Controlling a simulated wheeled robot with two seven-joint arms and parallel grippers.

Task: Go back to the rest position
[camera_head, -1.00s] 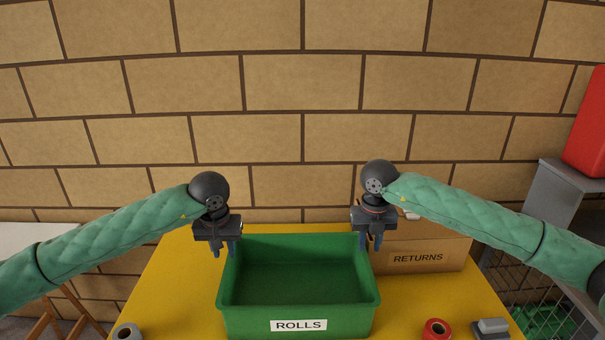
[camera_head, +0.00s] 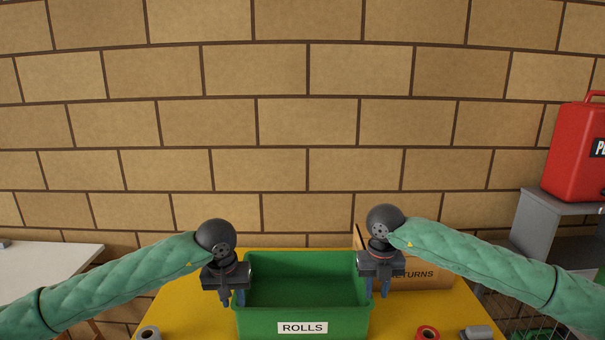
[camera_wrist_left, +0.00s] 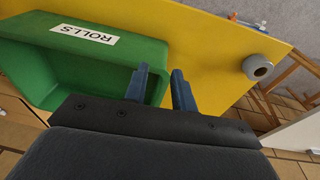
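My left gripper (camera_head: 232,299) hangs with its fingers down at the left side of the green ROLLS bin (camera_head: 303,319). My right gripper (camera_head: 378,290) hangs fingers down at the bin's right side, in front of the RETURNS box. Its fingers look apart and empty. The visible inside of the bin looks empty; its lower front is cut off by the picture edge.
The bin stands on a yellow table (camera_head: 188,305). The cardboard RETURNS box (camera_head: 425,283) is behind my right gripper. A grey roll (camera_head: 148,334), a red roll (camera_head: 428,333) and a grey object (camera_head: 477,333) lie near the front. A red can (camera_head: 578,155) stands on a grey cabinet at right.

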